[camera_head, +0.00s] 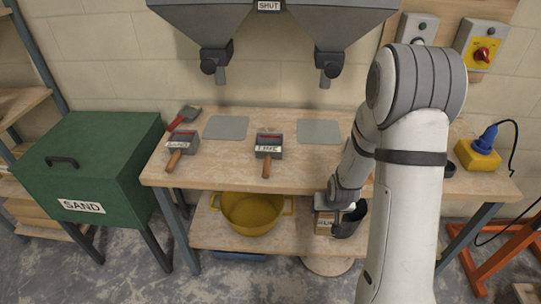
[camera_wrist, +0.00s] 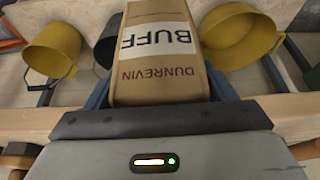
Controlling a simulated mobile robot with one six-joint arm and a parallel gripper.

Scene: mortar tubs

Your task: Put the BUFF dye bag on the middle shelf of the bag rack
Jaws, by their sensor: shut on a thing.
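The BUFF dye bag (camera_wrist: 158,78) is a brown paper bag with a white BUFF label; its lettering is upside down in the wrist view. My gripper (camera_wrist: 160,92) is shut on it, with a blue finger along each side. In the head view the bag (camera_head: 322,221) shows below the bench front, by the lower shelf, partly hidden by my gripper (camera_head: 335,205). I cannot tell whether it touches the shelf. A rack with wooden shelves (camera_head: 22,106) stands at the far left, partly cut off and partly behind the green bin; I cannot tell if it is the bag rack.
The bench (camera_head: 225,172) holds tools and two grey plates. On its lower shelf are a yellow tub (camera_head: 252,212) and a dark bucket (camera_head: 350,222) right beside the bag. The green SAND bin (camera_head: 90,150) stands left. Orange legs (camera_head: 490,262) stand right.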

